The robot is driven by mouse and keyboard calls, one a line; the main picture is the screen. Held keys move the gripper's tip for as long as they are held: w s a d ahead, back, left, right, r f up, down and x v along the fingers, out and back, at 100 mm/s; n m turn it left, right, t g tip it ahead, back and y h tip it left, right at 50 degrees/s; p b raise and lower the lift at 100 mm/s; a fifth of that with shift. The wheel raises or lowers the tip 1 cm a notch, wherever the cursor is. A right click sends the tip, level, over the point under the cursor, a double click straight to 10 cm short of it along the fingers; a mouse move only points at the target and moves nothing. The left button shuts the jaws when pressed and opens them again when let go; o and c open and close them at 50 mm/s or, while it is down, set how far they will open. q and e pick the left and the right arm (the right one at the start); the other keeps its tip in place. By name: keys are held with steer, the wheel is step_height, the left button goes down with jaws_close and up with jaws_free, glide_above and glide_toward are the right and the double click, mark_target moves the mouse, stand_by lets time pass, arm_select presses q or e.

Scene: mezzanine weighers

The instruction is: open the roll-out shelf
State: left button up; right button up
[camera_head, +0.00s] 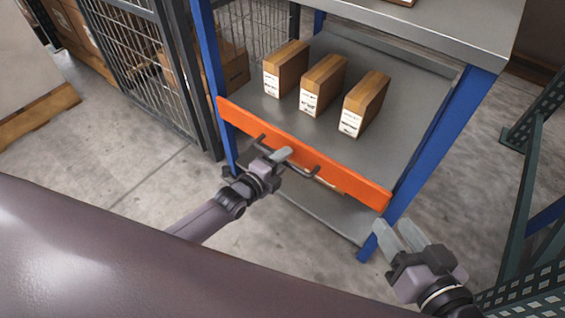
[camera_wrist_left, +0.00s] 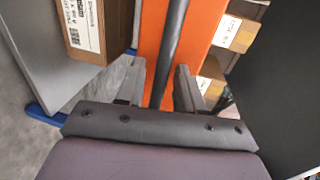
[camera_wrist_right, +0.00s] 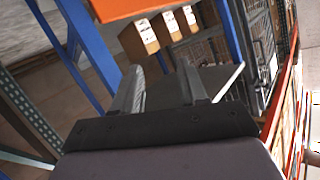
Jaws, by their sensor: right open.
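The roll-out shelf has an orange front panel (camera_head: 345,180) and a grey deck (camera_head: 385,140) between the rack's blue posts. The panel sits about level with the front posts. A dark bar handle (camera_head: 312,172) runs along the panel; it also shows in the left wrist view (camera_wrist_left: 172,45). My left gripper (camera_head: 279,155) is at the handle's left part. In the left wrist view its fingers (camera_wrist_left: 157,85) are apart, one on each side of the bar; I cannot tell whether either touches. My right gripper (camera_head: 399,228) is open and empty, near the right front post.
Three brown cartons (camera_head: 323,84) stand on the shelf deck. A grey upper shelf (camera_head: 440,25) is above it and a lower grey shelf (camera_head: 335,218) below. A wire mesh cage (camera_head: 135,60) stands at left, green rack uprights (camera_head: 520,210) at right. The concrete floor at front left is clear.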

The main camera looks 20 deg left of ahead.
arm_select(q)
steer(key=shift+w, duration=0.1)
arm_select(e)
steer(key=shift+d, duration=0.1)
arm_select(q)
jaws_close()
arm_select(e)
steer(key=shift+r, duration=0.1)
